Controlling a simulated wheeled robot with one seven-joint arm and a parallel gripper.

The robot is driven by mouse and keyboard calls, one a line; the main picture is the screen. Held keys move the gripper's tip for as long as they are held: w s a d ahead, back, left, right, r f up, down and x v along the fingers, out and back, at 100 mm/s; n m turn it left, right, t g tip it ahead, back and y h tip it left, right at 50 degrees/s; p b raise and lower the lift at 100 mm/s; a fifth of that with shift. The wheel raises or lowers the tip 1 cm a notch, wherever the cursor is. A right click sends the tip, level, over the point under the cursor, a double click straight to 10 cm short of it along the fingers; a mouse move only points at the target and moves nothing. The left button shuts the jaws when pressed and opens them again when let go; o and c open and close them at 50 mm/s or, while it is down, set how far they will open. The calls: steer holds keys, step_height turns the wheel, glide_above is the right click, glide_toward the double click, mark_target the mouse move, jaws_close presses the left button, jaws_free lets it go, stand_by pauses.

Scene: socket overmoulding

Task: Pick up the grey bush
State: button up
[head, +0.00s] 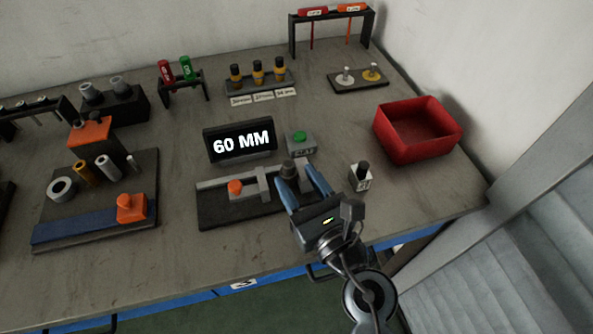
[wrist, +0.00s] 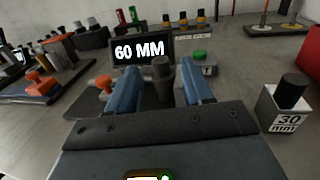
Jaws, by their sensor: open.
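A dark grey bush (head: 289,170) stands upright at the right end of a black and grey gauge fixture (head: 213,212). My gripper (head: 304,178) is open, with its two blue fingers reaching toward the bush from the front. In the wrist view the bush (wrist: 162,74) shows between the fingertips (wrist: 160,85), with a visible space on each side.
A 60 MM display (head: 240,142) and a green-button box (head: 300,144) stand just behind. A 30 mm block (head: 360,180) with a black cylinder is close on the right. An orange knob (head: 235,188) sits on the fixture's left. A red bin (head: 440,146) stands further right.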

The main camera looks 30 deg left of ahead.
mark_target(291, 169)
steer(key=shift+x, duration=2.3)
jaws_close()
